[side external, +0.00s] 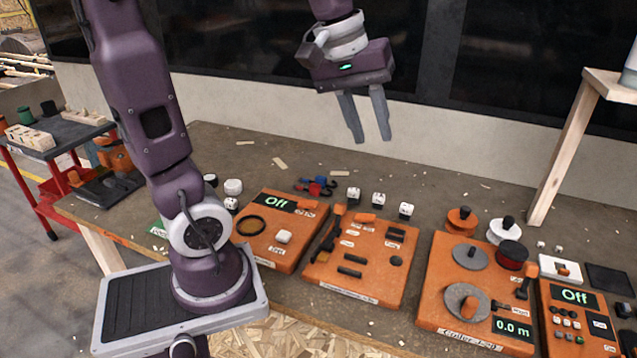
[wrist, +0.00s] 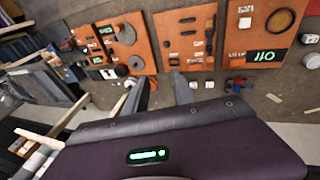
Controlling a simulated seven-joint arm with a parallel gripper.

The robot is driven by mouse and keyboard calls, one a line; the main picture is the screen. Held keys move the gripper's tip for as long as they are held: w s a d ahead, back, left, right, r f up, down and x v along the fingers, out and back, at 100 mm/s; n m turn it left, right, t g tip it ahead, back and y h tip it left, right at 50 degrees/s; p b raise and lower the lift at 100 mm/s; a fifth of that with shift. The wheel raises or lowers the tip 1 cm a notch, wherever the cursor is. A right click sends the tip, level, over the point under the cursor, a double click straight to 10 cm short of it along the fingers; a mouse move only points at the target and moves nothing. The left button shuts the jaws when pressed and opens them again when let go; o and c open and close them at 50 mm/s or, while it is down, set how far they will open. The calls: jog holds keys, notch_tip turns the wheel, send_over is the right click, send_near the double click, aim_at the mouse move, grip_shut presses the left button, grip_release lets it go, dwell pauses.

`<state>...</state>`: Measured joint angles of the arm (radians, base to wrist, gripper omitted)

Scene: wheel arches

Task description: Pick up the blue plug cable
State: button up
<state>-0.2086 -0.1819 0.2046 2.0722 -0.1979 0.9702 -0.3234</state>
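A small cluster of coiled cables lies on the grey-brown tabletop behind the orange boards. In the wrist view the same cluster, with the blue plug cable (wrist: 250,86), is small and right of my fingers. My gripper (side external: 371,138) is open and empty, high above the table, with its fingers pointing down. In the wrist view my gripper (wrist: 160,76) shows two spread fingers with nothing between them.
Orange boards stand along the table front: one with an "Off" display (side external: 279,238), one with black slots (side external: 355,262), one with grey discs (side external: 480,285). Several white cubes (side external: 378,200) sit right of the cables. A wooden shelf leg (side external: 562,150) stands at right.

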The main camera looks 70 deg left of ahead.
jog(key=w+a+f+n, duration=0.3)
jog(key=w+a+n, duration=0.25)
jog(key=a, duration=0.25)
jog(key=n+g, duration=0.4)
jog(key=n, duration=0.8)
send_over(318, 176)
jog(key=d, duration=0.1)
notch_tip(318, 176, down, 20)
jog(key=shift+y, duration=0.4)
jog(key=f, duration=0.8)
jog(key=shift+s+a+f, duration=0.1)
jog(key=shift+a+f, duration=0.15)
jog(key=shift+a, duration=0.15)
jog(key=shift+f, duration=0.35)
grip_shut()
